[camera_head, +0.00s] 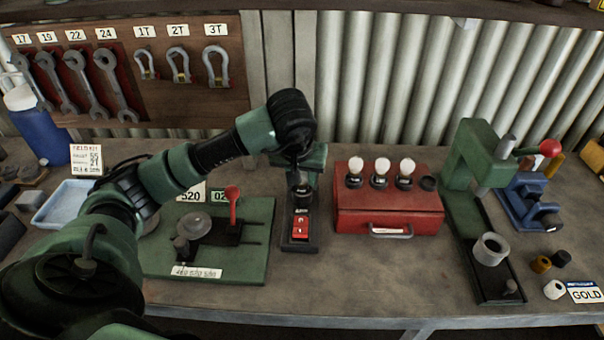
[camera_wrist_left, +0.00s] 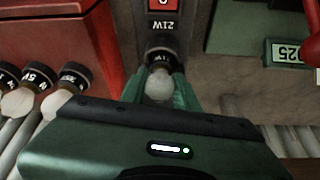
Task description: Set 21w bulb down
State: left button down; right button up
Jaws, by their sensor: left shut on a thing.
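The 21w bulb (camera_wrist_left: 159,84) has a pale glass globe and a black base with partly readable lettering. It sits between the green fingers of my left gripper (camera_wrist_left: 160,92), which is shut on it. In the left wrist view, the stand (camera_wrist_left: 163,24) carries a 21W marking. The bulb's base is at the stand; whether it is seated or just above cannot be told. My right gripper is not in view.
A red case (camera_head: 388,222) right of the stand holds three bulbs (camera_head: 380,172) and one empty black socket (camera_head: 428,183). A green board (camera_head: 255,262) with a red-handled lever stands left. A green press (camera_head: 470,150) is further right. Bare bench lies in front of the case.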

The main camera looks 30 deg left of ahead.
pick_arm(q)
jog(key=shift+f, duration=0.1)
jog(key=c, duration=1.1)
grip_release()
jog(key=shift+o, duration=0.2)
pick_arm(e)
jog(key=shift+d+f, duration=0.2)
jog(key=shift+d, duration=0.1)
